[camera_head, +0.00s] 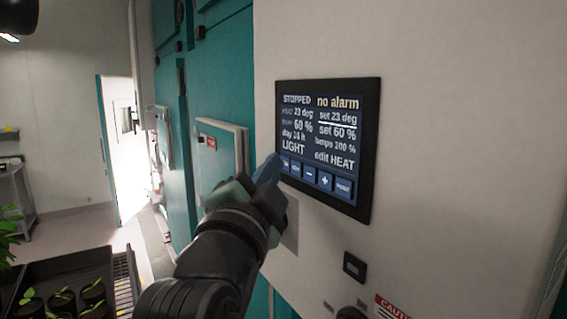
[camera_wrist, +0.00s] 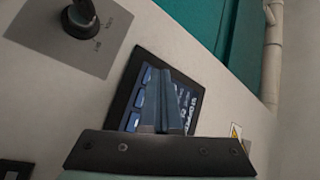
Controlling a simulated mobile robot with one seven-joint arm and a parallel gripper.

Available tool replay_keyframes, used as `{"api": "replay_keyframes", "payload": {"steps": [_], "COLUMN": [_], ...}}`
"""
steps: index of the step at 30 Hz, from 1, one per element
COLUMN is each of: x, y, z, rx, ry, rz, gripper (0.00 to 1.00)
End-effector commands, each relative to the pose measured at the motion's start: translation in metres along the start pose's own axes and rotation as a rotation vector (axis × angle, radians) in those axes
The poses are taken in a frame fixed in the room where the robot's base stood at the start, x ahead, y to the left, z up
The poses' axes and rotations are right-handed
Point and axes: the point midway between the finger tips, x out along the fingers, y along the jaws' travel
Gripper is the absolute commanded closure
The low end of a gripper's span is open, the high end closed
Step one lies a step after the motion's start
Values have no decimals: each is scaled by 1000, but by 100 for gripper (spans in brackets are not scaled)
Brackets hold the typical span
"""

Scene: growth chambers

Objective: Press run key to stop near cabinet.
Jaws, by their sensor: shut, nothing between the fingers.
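The near cabinet's control panel (camera_head: 327,130) is a dark screen on a pale wall, and its top line reads STOPPED, no alarm. A row of blue keys runs along its bottom, and the leftmost, the run key (camera_head: 285,163), is partly covered by my gripper. My gripper (camera_head: 272,165) is shut and empty, its fingertips at the panel's lower left corner by that key. I cannot tell whether they touch it. In the wrist view the shut fingers (camera_wrist: 162,105) point at the panel (camera_wrist: 120,108) and hide part of its screen and keys.
A small dark switch plate (camera_head: 354,267) and a caution label (camera_head: 390,308) sit below the panel. The wrist view shows a black knob (camera_wrist: 80,18) on a grey plate. A dark tray of potted seedlings (camera_head: 112,250) is at lower left. A teal cabinet (camera_head: 215,60) stands behind.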

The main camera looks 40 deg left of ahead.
Motion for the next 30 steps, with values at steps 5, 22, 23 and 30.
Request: {"api": "replay_keyframes", "payload": {"steps": [5, 22, 23, 30], "x": [0, -11, -11, -22], "y": [0, -7, -7, -16], "z": [0, 7, 7, 16], "rx": [0, -1, -1, -1], "ry": [2, 1, 1, -1], "rz": [1, 1, 1, -1], "gripper": [100, 100, 100, 100]}}
